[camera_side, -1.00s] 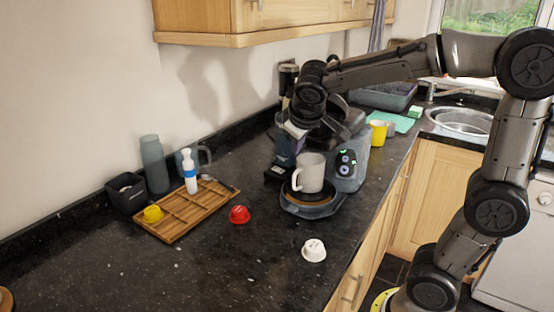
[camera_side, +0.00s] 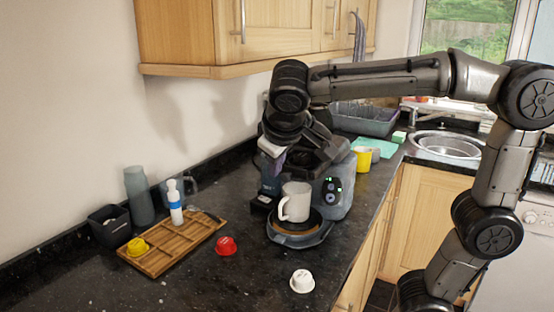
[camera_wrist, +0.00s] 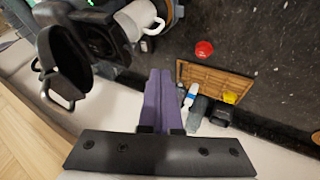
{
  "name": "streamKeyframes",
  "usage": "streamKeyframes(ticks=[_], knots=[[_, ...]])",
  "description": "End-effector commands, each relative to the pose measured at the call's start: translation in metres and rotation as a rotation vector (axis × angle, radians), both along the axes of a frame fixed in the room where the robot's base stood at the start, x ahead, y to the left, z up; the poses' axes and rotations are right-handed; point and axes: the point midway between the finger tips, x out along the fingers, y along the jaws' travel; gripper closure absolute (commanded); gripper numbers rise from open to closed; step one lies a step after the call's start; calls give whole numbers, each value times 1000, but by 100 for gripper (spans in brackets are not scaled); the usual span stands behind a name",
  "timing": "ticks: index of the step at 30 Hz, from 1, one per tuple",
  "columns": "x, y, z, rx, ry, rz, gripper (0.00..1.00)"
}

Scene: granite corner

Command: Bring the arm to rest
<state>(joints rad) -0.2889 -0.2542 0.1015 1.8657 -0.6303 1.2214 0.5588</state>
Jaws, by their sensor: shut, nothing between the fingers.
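A light grey mug (camera_side: 295,203) stands upright on the machine's round drip stand, below my gripper. It also shows at the top of the wrist view (camera_wrist: 138,18).
A wooden tray (camera_side: 172,252) holds a yellow capsule (camera_side: 137,247) and a white-and-blue bottle (camera_side: 175,205). A red capsule (camera_side: 226,246) and a white capsule (camera_side: 302,281) lie on the counter. A dark box (camera_side: 108,225) and grey flask (camera_side: 139,196) stand behind. A wall cupboard (camera_side: 240,40) overhangs.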

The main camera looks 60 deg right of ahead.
Motion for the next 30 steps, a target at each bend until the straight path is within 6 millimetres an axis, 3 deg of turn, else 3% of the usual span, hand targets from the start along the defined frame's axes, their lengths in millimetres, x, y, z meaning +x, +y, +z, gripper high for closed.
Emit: streamKeyframes(ticks=[4, 11, 14, 17, 20, 24, 30], knots=[[-6, 9, 15, 1, -2, 3, 100], [-10, 12, 21, 2, -1, -4, 100], [-16, 0, 29, 11, -28, -36, 100], [-42, -19, 28, 43, -47, -90, 100], [-80, -29, 8, 125, -45, -114, 100], [-128, -17, -38, 268, -36, -56, 100], [-160, 17, -93, 416, -47, 90, 100]])
